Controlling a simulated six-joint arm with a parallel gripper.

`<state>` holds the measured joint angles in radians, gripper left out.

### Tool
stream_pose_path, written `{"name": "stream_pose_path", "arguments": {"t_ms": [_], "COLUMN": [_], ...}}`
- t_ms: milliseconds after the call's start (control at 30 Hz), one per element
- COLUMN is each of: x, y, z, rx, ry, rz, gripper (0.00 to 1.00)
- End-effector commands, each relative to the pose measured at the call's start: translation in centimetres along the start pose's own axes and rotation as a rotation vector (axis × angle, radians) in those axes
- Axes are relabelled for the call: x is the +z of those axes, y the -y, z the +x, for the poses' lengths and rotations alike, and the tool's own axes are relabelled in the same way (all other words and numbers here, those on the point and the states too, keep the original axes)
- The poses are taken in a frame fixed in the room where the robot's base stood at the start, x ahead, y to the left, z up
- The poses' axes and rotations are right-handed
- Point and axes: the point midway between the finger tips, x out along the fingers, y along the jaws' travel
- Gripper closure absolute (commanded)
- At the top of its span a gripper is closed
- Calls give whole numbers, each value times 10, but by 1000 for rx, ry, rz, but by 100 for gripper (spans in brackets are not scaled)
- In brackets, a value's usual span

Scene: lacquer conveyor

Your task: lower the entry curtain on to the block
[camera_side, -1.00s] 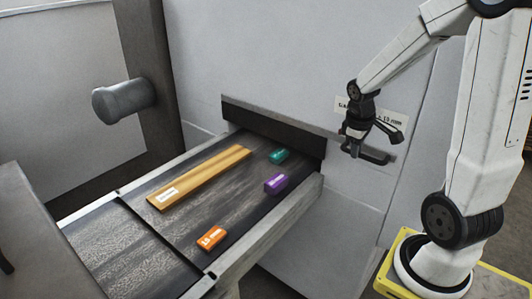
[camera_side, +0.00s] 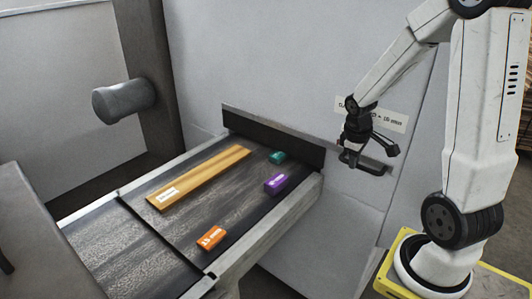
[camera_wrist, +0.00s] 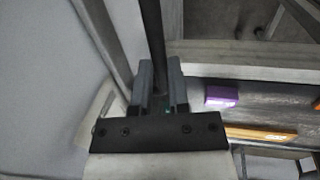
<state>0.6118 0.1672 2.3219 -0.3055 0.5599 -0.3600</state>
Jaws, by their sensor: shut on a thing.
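The entry curtain (camera_side: 272,137) is a dark strip across the machine opening above the belt. Its lower edge is close to the green block (camera_side: 277,156); I cannot tell whether they touch. The purple block (camera_side: 276,183) lies nearer on the belt, and the orange block (camera_side: 210,238) lies at the front edge. My gripper (camera_side: 350,160) is shut on the dark handle bar (camera_side: 373,167) right of the curtain. In the wrist view, a dark bar (camera_wrist: 153,45) runs between my fingers (camera_wrist: 157,90), and the purple block (camera_wrist: 221,96) shows at right.
A long yellow-tan bar (camera_side: 200,178) with a white label lies on the belt (camera_side: 150,225). A pale rail edges the belt. A wall label (camera_side: 385,117) sits behind my gripper. A grey cylinder (camera_side: 124,102) sticks out at left.

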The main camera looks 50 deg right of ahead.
Motion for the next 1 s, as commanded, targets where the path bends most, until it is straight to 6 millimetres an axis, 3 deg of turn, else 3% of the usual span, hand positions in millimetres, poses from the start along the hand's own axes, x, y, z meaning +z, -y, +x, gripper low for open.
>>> {"name": "stream_pose_path", "arguments": {"t_ms": [33, 100, 133, 633, 1000], "x": [0, 0, 0, 0, -1], "y": [0, 0, 0, 0, -1], "z": [0, 0, 0, -6, -40], "rx": [1, 1, 1, 1, 3], "ry": [-2, -2, -2, -1, -4], "rz": [0, 0, 0, 1, 0], "gripper": [70, 48, 45, 45, 45]}}
